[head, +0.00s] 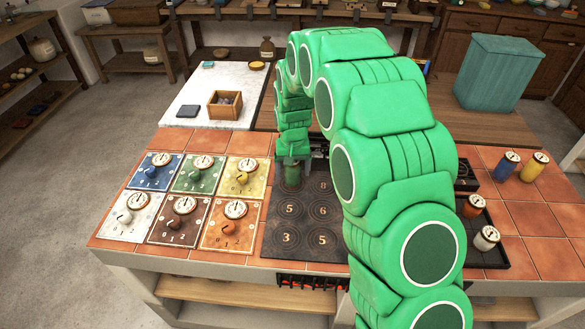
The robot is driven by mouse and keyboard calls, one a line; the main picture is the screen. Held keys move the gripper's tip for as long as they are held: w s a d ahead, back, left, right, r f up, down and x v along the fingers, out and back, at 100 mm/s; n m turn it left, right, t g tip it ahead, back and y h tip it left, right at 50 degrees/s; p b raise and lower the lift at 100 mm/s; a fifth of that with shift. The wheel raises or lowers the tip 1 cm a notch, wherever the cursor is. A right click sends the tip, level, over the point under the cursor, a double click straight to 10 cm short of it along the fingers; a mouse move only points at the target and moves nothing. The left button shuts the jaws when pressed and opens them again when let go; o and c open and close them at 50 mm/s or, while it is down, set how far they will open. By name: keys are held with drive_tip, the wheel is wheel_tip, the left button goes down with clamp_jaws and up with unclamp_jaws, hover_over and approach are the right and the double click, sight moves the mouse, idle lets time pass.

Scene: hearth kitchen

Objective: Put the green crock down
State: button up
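The green crock (292,173) is a small dark-green cylinder at the upper left of the black hob plate (270,235), left of the ring marked 8. My gripper (303,158) is at the crock's top, at the end of my bright green arm. The fingers are mostly hidden by the arm, so I cannot tell whether they are shut on the crock. I also cannot tell whether the crock's base touches the plate.
Coloured dial tiles (197,200) lie left of the hob. A black tray (491,255) holds orange and white crocks; blue (505,166) and yellow (534,167) crocks stand on the tiles at right. A wooden box (225,105) sits on the white slab behind. My arm covers the hob's right side.

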drive_tip(key=shift+r, duration=0.15)
wheel_tip(320, 180, up, 11)
drive_tip(key=shift+f, duration=0.1)
drive_tip(key=shift+r, duration=0.6)
drive_tip(key=shift+s+d+r, duration=0.15)
drive_tip(key=shift+d, duration=0.05)
drive_tip(key=s+d+r, duration=0.3)
drive_tip(key=s+d, duration=0.3)
drive_tip(key=s, duration=0.4)
drive_tip(key=s+d+r+m+g, duration=0.1)
drive_tip(key=s+d+r, duration=0.4)
drive_tip(key=s, duration=0.5)
drive_tip(key=s+d+r, duration=0.2)
drive_tip(key=s+d, duration=0.5)
drive_tip(key=s, duration=0.2)
drive_tip(key=s+d, duration=0.2)
drive_tip(key=s, duration=1.1)
drive_tip(key=shift+s+d+f+m+g, duration=0.35)
drive_tip(key=shift+f+m+g, duration=0.05)
drive_tip(key=shift+f, duration=0.05)
drive_tip(key=shift+o, duration=0.2)
